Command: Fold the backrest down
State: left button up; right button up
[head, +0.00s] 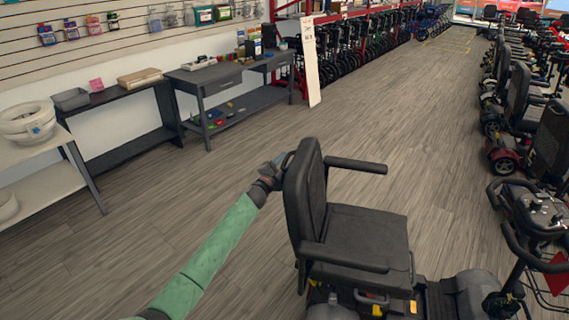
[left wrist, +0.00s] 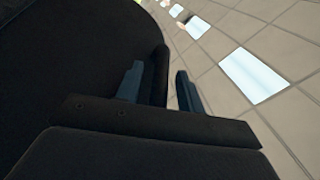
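The scooter seat's black backrest (head: 305,190) stands roughly upright behind the seat cushion (head: 365,235). Armrests (head: 357,165) flank the seat, both level. My left gripper (head: 284,160) is at the upper left edge of the backrest. In the left wrist view, the two bluish fingers of my left gripper (left wrist: 160,90) stand apart, with a dark edge (left wrist: 161,70) that looks like the backrest's rim between them. A gap shows beside the right finger. The large dark surface at left is the backrest (left wrist: 70,60). Whether the fingers touch it is unclear. My right gripper is not in view.
A grey workbench (head: 225,75) and a dark shelf table (head: 125,110) stand along the left wall. A row of scooters (head: 520,110) lines the right side. One scooter's tiller (head: 540,215) is close to the seat's right. The wood floor (head: 400,110) between is clear.

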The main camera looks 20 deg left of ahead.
pick_arm(q)
jog(key=shift+c, duration=0.5)
grip_shut()
